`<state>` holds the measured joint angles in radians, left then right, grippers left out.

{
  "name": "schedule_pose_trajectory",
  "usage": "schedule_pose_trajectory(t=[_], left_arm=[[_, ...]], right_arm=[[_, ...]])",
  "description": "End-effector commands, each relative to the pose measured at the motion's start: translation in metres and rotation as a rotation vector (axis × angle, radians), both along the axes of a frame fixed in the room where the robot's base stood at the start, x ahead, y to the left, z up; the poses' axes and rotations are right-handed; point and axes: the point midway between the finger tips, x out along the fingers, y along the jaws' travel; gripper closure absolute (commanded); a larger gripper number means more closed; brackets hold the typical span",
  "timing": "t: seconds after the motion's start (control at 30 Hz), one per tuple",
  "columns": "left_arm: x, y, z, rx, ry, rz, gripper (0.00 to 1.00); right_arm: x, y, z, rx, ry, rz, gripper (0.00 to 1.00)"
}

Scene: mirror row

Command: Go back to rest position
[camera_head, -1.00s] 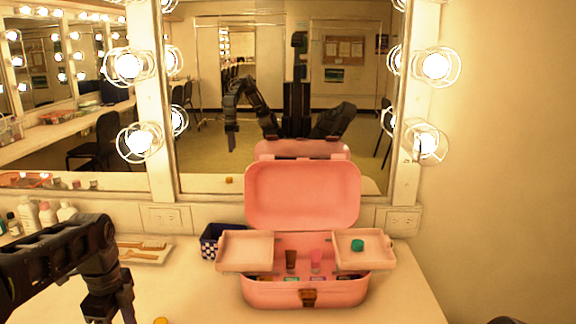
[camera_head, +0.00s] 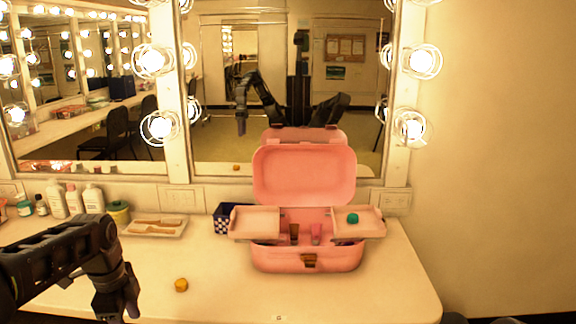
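My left gripper (camera_head: 118,303) hangs over the counter at the lower left, pointing down. Its fingertips are small and dark, so I cannot tell whether it is open or shut. My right gripper is not in view; only a dark bit of what may be my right arm shows at the bottom right edge. An open pink case (camera_head: 307,260) stands on the counter with its lid up and two trays spread out. A teal item (camera_head: 352,218) lies in the right tray. Small tubes (camera_head: 294,233) stand inside the case.
A small orange-yellow item (camera_head: 181,285) lies on the counter (camera_head: 230,295) right of my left gripper. A checkered box (camera_head: 226,218), a tray with brushes (camera_head: 155,226), a jar (camera_head: 119,212) and several bottles (camera_head: 74,199) stand along the back. The mirror (camera_head: 290,90) is behind. The front right counter is clear.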

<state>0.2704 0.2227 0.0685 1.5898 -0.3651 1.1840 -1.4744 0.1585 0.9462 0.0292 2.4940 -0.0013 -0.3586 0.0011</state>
Motion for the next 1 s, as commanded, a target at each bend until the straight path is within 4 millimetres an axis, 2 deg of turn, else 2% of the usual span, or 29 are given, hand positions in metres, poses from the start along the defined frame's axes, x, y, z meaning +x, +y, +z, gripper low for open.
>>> schedule_pose_trajectory(t=[0.17, 0.3, 0.37, 0.43, 0.57, 0.6, 0.67, 0.7, 0.77, 0.8, 0.87, 0.9, 1.0], left_arm=[[0.025, -0.008, -0.007, -0.040, -0.109, 0.171, 0.45], [0.046, -0.026, -0.030, -0.118, -0.196, 0.355, 0.45], [0.054, -0.040, -0.047, -0.167, -0.221, 0.444, 0.45], [0.061, -0.059, -0.072, -0.235, -0.242, 0.561, 0.45], [0.058, -0.113, -0.142, -0.396, -0.227, 0.842, 0.45], [0.050, -0.133, -0.168, -0.447, -0.206, 0.941, 0.45], [0.031, -0.163, -0.204, -0.512, -0.164, 1.089, 0.45], [0.014, -0.181, -0.228, -0.544, -0.129, 1.180, 0.45], [-0.016, -0.205, -0.259, -0.573, -0.073, 1.304, 0.45], [-0.038, -0.220, -0.277, -0.583, -0.034, 1.376, 0.45], [-0.076, -0.240, -0.301, -0.577, 0.026, 1.462, 0.45], [-0.101, -0.251, -0.314, -0.562, 0.067, 1.501, 0.45], [-0.159, -0.271, -0.335, -0.506, 0.155, 1.529, 0.45]], right_arm=[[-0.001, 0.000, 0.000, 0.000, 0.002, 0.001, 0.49], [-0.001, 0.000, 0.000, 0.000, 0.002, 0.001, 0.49], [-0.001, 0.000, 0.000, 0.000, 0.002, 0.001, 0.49], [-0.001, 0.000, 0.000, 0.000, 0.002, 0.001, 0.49], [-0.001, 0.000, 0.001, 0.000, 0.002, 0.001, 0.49], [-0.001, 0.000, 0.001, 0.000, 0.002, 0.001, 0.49], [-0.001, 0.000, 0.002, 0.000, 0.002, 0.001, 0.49], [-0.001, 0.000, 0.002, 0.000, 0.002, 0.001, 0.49], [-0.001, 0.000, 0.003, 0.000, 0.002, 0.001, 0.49], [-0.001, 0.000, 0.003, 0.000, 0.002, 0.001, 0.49], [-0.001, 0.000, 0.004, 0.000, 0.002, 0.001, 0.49], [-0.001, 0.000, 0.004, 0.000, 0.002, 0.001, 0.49], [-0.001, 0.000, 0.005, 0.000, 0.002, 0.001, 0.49]])
